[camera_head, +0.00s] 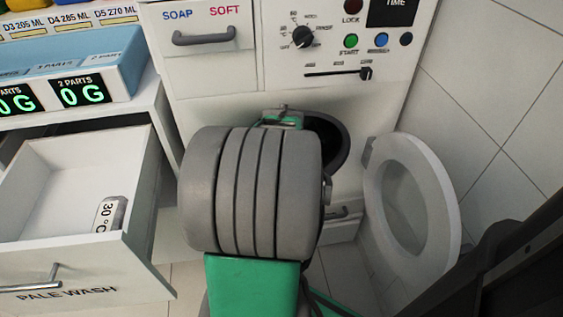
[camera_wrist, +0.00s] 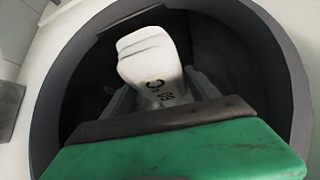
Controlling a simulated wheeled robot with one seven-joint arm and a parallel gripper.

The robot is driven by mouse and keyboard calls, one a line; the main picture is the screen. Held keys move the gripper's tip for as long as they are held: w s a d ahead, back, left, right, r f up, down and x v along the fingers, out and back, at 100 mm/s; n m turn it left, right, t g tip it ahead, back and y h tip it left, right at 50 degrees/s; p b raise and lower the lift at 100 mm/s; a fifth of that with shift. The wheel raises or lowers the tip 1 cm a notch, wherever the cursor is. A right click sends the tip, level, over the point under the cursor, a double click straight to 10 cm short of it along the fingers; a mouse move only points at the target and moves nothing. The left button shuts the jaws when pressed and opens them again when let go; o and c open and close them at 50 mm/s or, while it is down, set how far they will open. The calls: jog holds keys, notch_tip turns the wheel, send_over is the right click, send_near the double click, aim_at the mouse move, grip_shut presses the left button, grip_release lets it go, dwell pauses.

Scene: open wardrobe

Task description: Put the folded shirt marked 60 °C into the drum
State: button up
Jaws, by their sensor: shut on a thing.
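In the wrist view, my gripper (camera_wrist: 160,100) is shut on a white folded shirt (camera_wrist: 150,58) whose dark marking, seen upside down, looks like 60 °C. The shirt is in front of or within the dark round drum opening (camera_wrist: 230,50); how deep it is I cannot tell. In the head view, the drum opening (camera_head: 334,140) is partly hidden behind my arm, and the shirt and my fingertips are hidden too. The round door (camera_head: 448,215) of the machine stands open to the right.
A drawer labelled PALE WASH (camera_head: 75,270) stands open at the left, with an item marked 30 °C (camera_head: 110,214) in it. A control panel (camera_head: 335,45) and a SOAP and SOFT drawer (camera_head: 208,62) are above the opening. A tiled wall (camera_head: 500,110) is at the right.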

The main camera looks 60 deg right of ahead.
jog(key=b+x, duration=0.2)
jog(key=x, duration=0.4)
jog(key=shift+w+d+f, duration=0.1)
jog(key=shift+w+f, duration=0.1)
jog(key=shift+f, duration=0.1)
jog(key=shift+w+d+f+b, duration=0.1)
jog(key=shift+f+b, duration=0.15)
jog(key=shift+f, duration=0.6)
jog(key=shift+w+d+f+b, duration=0.15)
jog(key=shift+f+b, duration=0.1)
jog(key=shift+f, duration=0.65)
jog(key=shift+s, duration=0.1)
jog(key=shift+f, duration=0.2)
jog(key=o, duration=1.6)
jog(key=shift+r, duration=0.1)
